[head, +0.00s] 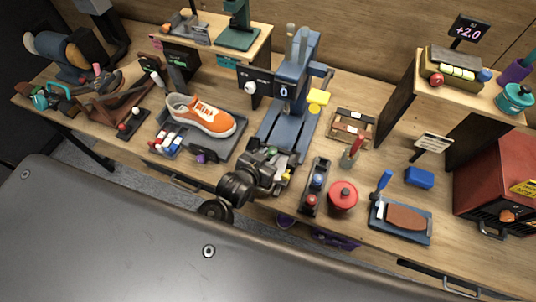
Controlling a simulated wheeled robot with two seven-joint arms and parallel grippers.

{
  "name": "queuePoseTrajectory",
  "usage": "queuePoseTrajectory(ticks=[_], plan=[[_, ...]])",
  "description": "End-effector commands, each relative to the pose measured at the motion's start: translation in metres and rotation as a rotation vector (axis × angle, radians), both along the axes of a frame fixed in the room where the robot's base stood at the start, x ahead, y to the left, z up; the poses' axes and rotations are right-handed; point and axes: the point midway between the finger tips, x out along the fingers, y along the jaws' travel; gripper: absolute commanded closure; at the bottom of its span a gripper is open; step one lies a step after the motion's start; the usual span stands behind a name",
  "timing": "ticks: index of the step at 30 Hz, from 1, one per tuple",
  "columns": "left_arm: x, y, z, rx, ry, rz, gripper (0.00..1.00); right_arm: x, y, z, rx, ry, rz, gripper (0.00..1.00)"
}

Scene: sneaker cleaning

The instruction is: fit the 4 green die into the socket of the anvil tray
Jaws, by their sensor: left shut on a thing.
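My left gripper (267,160) is in the middle of the head view, in front of the blue press. It is shut on a small green piece, which looks like the green die (272,151); the fingers hide much of it. Small coloured pieces, one of them yellow (285,177), show just right of the gripper, at what looks like the anvil tray. The arm covers most of that tray, and its socket cannot be made out. I cannot tell whether the die touches the tray. My right gripper is not in view.
The blue press (294,80) stands behind the gripper. An orange sneaker (203,115) lies on a dark stand to the left. A dark block with knobs (316,187) and a red canister (343,196) stand close on the right. A brown block on a blue tray (386,225) lies further right.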

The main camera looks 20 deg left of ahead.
Motion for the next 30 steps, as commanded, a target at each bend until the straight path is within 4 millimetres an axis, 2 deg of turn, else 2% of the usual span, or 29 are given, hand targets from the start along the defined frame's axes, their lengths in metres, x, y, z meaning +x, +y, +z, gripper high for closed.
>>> queuePoseTrajectory(ticks=[11, 12, 17, 26, 30], plan=[[0.000, 0.000, -0.010, -0.001, -0.001, 0.000, 1.00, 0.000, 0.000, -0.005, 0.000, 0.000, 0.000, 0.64], [0.000, 0.000, -0.009, -0.001, -0.001, 0.000, 0.68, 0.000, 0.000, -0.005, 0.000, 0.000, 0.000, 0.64], [0.000, 0.000, -0.009, -0.001, -0.001, 0.000, 0.47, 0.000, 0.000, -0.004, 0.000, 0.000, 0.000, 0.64], [-0.001, 0.000, -0.009, -0.001, 0.000, 0.000, 0.47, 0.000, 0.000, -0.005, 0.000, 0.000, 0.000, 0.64], [-0.014, 0.003, -0.004, -0.001, 0.000, 0.000, 0.47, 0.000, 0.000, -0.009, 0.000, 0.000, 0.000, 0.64]])
